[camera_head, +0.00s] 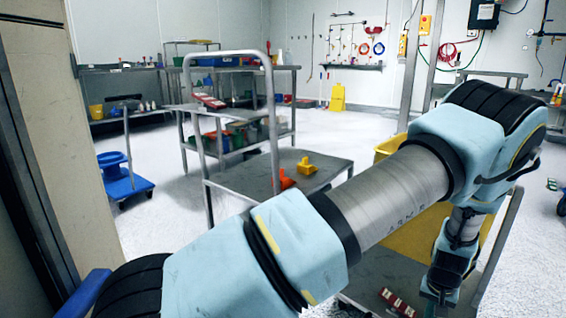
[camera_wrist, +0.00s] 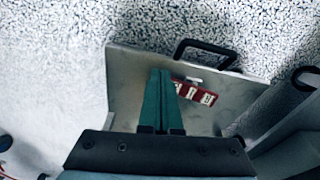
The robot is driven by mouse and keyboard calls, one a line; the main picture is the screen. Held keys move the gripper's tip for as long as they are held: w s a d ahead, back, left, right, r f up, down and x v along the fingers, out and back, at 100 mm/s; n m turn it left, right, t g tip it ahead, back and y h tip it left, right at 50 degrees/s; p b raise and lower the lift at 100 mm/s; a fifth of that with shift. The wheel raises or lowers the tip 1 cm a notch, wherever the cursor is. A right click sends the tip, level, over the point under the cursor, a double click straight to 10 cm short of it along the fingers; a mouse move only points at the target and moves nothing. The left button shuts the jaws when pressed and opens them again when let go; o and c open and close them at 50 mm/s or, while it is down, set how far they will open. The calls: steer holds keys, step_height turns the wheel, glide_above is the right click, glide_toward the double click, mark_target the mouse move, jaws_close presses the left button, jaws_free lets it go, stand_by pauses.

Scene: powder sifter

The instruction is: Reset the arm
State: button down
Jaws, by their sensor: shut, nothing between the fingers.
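My arm stretches across the head view from lower left to right and bends down at the far right. My gripper (camera_wrist: 159,72) shows in the wrist view as two green fingers pressed together, with nothing between them. It points down over a grey metal platform (camera_wrist: 125,95). A red item with white labels (camera_wrist: 205,97) lies on that platform, just right of the fingertips in the picture. In the head view the same red item (camera_head: 400,303) shows at the bottom, left of my wrist. The fingertips are mostly out of the head view.
A grey cart (camera_head: 235,182) with a tall handle holds an orange scoop (camera_head: 286,179) and a yellow one (camera_head: 305,166). A large yellow bin (camera_head: 398,229) stands partly behind my arm. A blue dolly (camera_head: 126,186) is at left. The floor behind is open.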

steer(key=w+a+r+n, duration=0.2)
steer(key=w+a+r, duration=0.3)
steer(key=a+r, duration=0.5)
steer(key=w+a+r+n, duration=0.1)
steer(key=w+a+r, duration=0.55)
steer(key=a, duration=0.65)
steer(key=s+a+r+n, duration=0.1)
steer(key=s+a+r, duration=0.25)
steer(key=a, duration=0.45)
steer(key=s+a+r+n, duration=0.1)
steer(key=s+a+r, duration=0.25)
steer(key=a, duration=0.45)
steer(key=s+a+r+n, duration=0.1)
steer(key=s+a+r, duration=0.25)
steer(key=a, duration=0.45)
step_height(320, 180, up, 38)
steer(key=p, duration=3.7)
steer(key=shift+w+d+y+p, duration=0.2)
steer(key=shift+y+p, duration=0.1)
steer(key=shift+y, duration=0.1)
